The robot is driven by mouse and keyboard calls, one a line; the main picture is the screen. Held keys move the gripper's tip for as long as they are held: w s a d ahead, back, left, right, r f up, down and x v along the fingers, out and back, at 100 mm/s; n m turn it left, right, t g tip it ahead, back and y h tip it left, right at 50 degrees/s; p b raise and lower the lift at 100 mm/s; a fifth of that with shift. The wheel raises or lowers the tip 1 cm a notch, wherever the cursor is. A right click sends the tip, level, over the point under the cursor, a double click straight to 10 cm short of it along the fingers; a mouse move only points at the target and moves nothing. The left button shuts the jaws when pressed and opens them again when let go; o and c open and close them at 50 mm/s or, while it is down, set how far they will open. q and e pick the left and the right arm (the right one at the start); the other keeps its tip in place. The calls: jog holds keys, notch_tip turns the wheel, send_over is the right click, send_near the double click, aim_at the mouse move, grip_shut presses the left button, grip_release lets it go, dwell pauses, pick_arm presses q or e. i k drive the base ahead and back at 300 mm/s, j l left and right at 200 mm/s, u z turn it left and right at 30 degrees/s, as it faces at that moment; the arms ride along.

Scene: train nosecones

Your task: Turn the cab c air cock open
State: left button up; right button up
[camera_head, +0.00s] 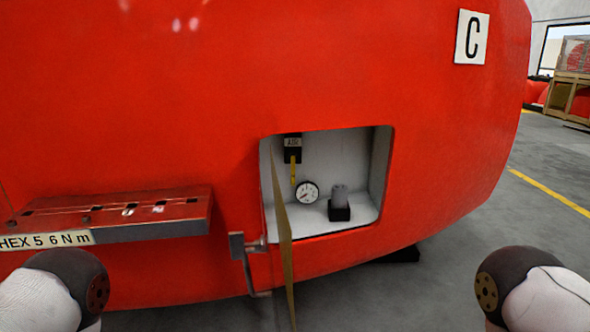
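Inside, at the upper left, is the air cock (292,150), a black block with a small label that seems to read AIR. Its yellow handle (293,170) points straight down. A round white gauge (307,192) sits below it. Parts of my two arms show at the lower left and lower right corners. Neither gripper is in view.
A thin door (283,250) stands open, nearly edge-on, at the recess's left side. Beside it is a grey metal bracket (238,247). A grey cylinder on a black block (340,205) stands in the recess. A red shelf (115,205) juts out at left.

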aim_at(293, 157)
jog(key=l+u, duration=0.55)
jog(key=l, duration=0.2)
jog(key=i+l+u, duration=0.1)
jog(key=l+u, duration=0.15)
jog(key=l, duration=0.45)
jog(key=l+u, duration=0.25)
jog(key=l, duration=0.5)
